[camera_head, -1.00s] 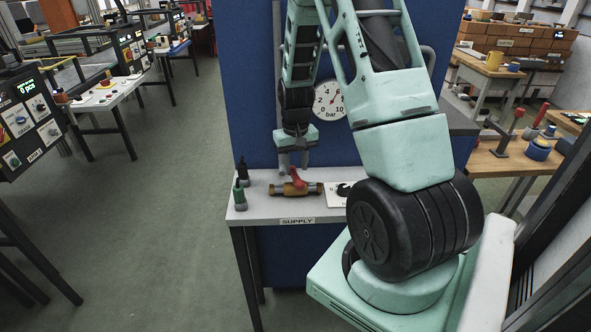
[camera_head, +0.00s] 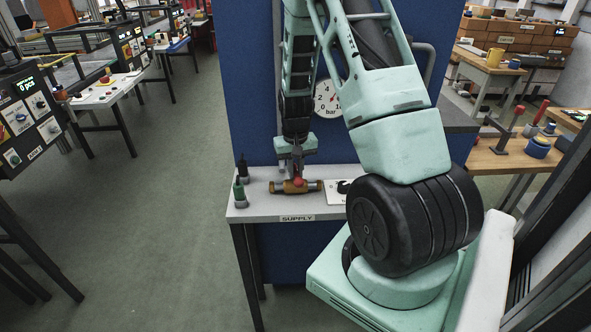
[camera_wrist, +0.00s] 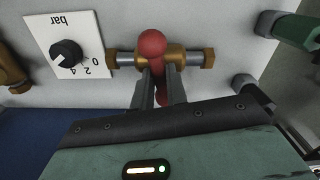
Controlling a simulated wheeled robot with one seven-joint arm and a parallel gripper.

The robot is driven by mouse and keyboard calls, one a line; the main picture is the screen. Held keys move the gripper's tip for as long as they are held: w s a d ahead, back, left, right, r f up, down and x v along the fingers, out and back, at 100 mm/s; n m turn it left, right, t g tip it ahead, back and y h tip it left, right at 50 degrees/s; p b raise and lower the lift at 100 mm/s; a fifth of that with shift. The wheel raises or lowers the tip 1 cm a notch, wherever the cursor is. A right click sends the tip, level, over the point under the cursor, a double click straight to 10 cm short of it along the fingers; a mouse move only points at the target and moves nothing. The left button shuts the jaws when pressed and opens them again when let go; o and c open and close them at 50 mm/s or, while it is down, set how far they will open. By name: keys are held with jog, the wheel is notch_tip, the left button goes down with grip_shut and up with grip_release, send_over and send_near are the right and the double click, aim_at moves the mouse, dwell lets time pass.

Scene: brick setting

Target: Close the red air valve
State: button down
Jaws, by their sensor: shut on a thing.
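The red valve handle (camera_wrist: 152,43) ends in a round knob and lies across the brass valve body (camera_wrist: 183,54) in the wrist view, roughly square to the pipe. My gripper (camera_wrist: 158,74) has its two fingers on either side of the handle and is shut on it. In the head view my gripper (camera_head: 291,168) reaches down over the valve from behind. The red knob (camera_head: 299,182) shows in front of the brass body (camera_head: 309,187), on the supply bench. The fingers hide part of the handle.
A white plate with a black dial marked bar (camera_wrist: 66,52) lies beside the valve. Green fittings (camera_head: 240,194) stand at the bench's left end. A blue panel (camera_head: 258,120) with a pressure gauge (camera_head: 323,100) rises behind. My arm covers the bench's right side.

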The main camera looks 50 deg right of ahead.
aim_at(296, 172)
jog(key=m, duration=0.2)
jog(key=shift+m, duration=0.4)
jog(key=c, duration=1.4)
grip_release()
notch_tip(296, 172, up, 17)
jog(key=b, duration=0.2)
jog(key=shift+r, duration=0.2)
